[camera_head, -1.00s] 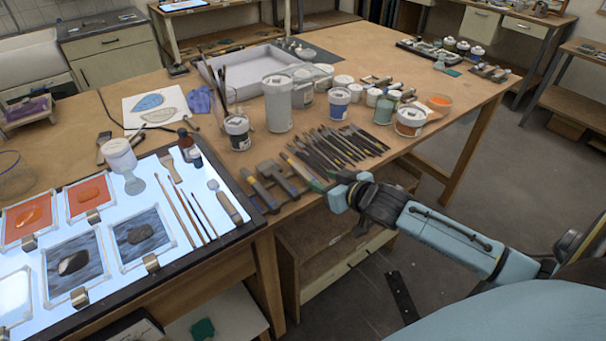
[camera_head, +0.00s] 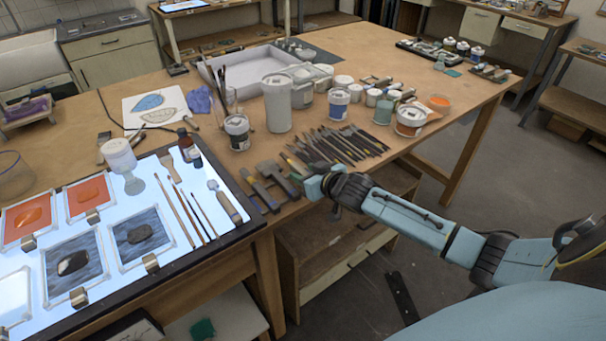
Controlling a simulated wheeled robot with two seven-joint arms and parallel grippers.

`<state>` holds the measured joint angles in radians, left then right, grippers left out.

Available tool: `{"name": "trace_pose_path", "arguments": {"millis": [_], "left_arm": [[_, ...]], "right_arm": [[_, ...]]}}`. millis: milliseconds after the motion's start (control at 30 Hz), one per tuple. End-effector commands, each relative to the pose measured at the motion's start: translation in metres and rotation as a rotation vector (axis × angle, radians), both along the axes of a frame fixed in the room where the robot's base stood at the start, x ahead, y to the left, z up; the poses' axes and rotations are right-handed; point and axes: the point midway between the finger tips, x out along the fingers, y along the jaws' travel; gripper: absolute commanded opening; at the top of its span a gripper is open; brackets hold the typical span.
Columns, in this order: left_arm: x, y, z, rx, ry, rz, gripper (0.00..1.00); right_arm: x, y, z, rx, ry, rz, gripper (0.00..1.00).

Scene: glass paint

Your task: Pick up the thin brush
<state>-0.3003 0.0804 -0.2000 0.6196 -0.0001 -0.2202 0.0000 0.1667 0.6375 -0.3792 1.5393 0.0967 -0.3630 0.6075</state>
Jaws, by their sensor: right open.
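Three slender brushes lie side by side on the lit panel (camera_head: 150,262). The thinnest-looking brush (camera_head: 203,215) is the rightmost of them, next to a wide scraper-like tool (camera_head: 224,201). The other two brushes (camera_head: 180,214) lie to its left, with longer brown handles. My right gripper (camera_head: 300,178) is open and empty. It is over the table's front edge, to the right of the panel and apart from the brushes, near the dark-handled tools. Its fingers are small and partly hidden among the tools behind. My left gripper is out of view.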

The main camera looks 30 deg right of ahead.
Motion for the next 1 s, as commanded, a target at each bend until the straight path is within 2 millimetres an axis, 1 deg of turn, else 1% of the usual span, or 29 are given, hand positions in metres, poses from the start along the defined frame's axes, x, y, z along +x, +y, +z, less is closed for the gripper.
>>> {"name": "trace_pose_path", "arguments": {"millis": [100,433,667,767,867,1000], "left_arm": [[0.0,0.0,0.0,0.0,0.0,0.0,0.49],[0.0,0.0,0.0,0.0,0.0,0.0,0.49],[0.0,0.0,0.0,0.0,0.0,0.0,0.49],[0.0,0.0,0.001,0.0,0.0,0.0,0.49],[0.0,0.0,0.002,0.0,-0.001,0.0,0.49],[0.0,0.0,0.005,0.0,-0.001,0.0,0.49]], "right_arm": [[0.0,0.0,0.0,0.0,0.0,0.0,0.44],[-0.001,0.0,0.0,0.0,0.0,0.0,0.01],[0.0,0.0,0.0,0.0,0.0,0.0,0.0],[0.0,0.0,0.004,0.0,-0.002,0.0,0.0],[0.0,0.0,0.017,-0.001,-0.003,0.0,0.0],[0.0,0.0,0.046,-0.002,-0.005,0.002,0.0]]}}
